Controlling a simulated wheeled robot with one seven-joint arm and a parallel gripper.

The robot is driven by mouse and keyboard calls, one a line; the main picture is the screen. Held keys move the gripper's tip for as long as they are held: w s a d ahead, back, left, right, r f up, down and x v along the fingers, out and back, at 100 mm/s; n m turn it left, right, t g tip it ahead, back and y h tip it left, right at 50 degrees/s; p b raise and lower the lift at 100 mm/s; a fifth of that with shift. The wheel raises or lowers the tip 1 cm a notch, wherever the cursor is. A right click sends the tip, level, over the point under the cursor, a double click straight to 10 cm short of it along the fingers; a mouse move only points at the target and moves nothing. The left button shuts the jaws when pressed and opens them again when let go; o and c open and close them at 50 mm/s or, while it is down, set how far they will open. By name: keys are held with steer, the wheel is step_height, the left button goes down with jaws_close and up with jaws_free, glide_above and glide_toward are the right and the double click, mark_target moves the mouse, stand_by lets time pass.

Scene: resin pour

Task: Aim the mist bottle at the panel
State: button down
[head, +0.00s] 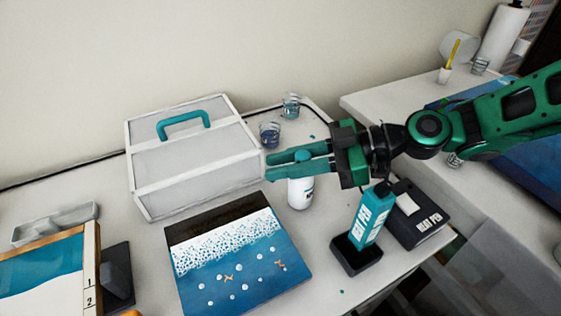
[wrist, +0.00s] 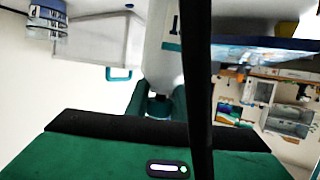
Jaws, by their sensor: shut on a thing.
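The mist bottle (head: 300,193) is white with dark lettering and a teal top. My gripper (head: 300,157) is shut on it near its top. In the wrist view the bottle (wrist: 165,45) is close up between the teal fingers (wrist: 155,100), partly hidden by a dark bar. The panel (head: 235,270) lies flat in front of the bottle, with a dark band, white foam and blue water. Part of it shows in the wrist view (wrist: 250,53).
A white case (head: 160,180) with a teal handle stands left of my gripper. Two glasses (head: 269,135) (head: 291,105) stand behind it. A framed picture (head: 45,275) lies left.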

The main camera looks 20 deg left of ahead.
steer(key=shift+f, duration=0.2)
steer(key=c, duration=1.6)
jaws_free()
steer(key=shift+f, duration=0.1)
steer(key=shift+o, duration=0.2)
steer(key=v, duration=1.2)
steer(key=shift+s, duration=0.1)
